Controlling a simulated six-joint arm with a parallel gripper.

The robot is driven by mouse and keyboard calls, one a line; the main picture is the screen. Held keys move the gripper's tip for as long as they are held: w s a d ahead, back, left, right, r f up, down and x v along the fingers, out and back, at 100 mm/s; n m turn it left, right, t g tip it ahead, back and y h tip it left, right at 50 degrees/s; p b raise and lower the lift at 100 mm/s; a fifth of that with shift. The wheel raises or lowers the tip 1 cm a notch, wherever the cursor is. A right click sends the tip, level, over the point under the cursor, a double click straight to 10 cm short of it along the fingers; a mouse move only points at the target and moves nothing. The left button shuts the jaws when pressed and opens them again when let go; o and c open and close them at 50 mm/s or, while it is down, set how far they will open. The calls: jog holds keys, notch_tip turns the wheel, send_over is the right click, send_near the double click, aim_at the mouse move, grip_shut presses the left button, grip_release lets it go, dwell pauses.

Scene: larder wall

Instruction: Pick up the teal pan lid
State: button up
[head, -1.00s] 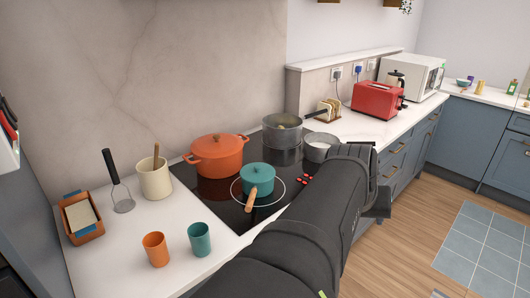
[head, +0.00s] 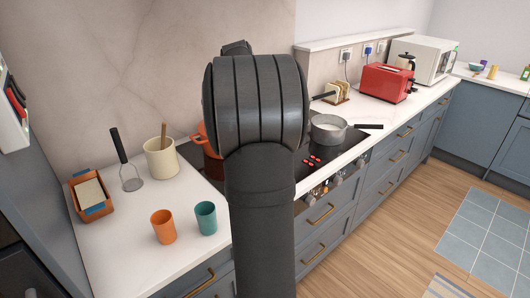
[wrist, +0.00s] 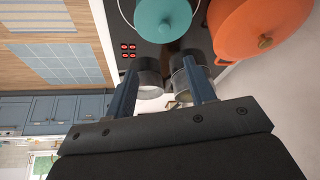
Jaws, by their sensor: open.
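The teal pan lid (wrist: 158,12) shows at the top edge of the wrist view, cut off by the frame.
An orange pot (wrist: 260,32) stands close beside the teal pan on the black hob. A steel saucepan (head: 328,132) with white contents is at the hob's right. Orange (head: 163,227) and teal (head: 205,218) cups and a cream utensil crock (head: 160,160) stand on the left counter.

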jog(key=x, duration=1.2)
jog(key=shift+w+a, duration=0.1)
jog(key=shift+a, duration=0.05)
jog(key=shift+w+a+x, duration=0.1)
jog(key=shift+a+x, duration=0.1)
jog(key=shift+x, duration=1.15)
jog(key=shift+w+a+x, duration=0.15)
jog(key=shift+a+x, duration=0.05)
jog(key=shift+x, duration=1.15)
jog(key=shift+d, duration=0.15)
jog(key=shift+c, duration=0.4)
grip_shut()
